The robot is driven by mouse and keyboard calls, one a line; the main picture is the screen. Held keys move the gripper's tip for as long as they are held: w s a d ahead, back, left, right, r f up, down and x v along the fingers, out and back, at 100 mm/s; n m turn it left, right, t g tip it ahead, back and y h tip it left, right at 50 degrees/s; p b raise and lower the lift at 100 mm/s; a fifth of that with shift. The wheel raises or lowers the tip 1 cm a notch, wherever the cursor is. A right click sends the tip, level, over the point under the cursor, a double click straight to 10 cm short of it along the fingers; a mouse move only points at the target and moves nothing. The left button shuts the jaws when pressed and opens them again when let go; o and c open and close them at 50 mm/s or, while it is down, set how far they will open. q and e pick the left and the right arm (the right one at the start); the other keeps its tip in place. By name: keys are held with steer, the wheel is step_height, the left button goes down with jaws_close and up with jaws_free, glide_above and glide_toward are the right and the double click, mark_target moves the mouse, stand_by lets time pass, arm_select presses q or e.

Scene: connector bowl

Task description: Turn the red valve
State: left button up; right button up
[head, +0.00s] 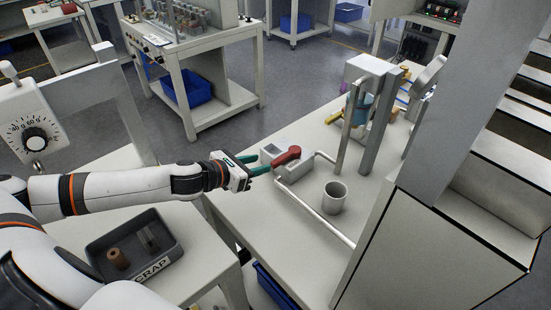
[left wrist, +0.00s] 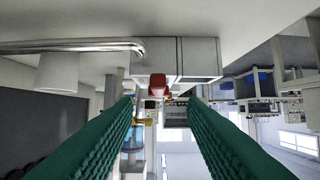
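The red valve handle (head: 287,156) sits on a grey block (head: 294,168) with a pale pipe, near the left edge of the workbench. My left gripper (head: 266,163) reaches in from the left, its green fingers pointing at the handle and just short of it or at its near end. In the left wrist view, which looks upside down, the red handle (left wrist: 157,86) lies between the lines of the two spread green fingers (left wrist: 161,100), with clear space on both sides. The left gripper is open and holds nothing. My right gripper is not in view.
A grey cup (head: 334,198) stands right of the pipe (head: 325,220) on the workbench (head: 275,225). Upright grey posts (head: 377,125) stand behind it. A dark scrap tray (head: 112,262) is at lower left. A tall cabinet (head: 425,250) bounds the right side.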

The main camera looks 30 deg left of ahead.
mark_target(279, 159)
arm_select(q)
steer(key=x, duration=0.7)
steer(key=shift+w+d, duration=0.1)
steer(key=shift+d, duration=0.05)
steer(key=shift+r, duration=0.1)
steer(key=shift+c, duration=0.4)
jaws_close()
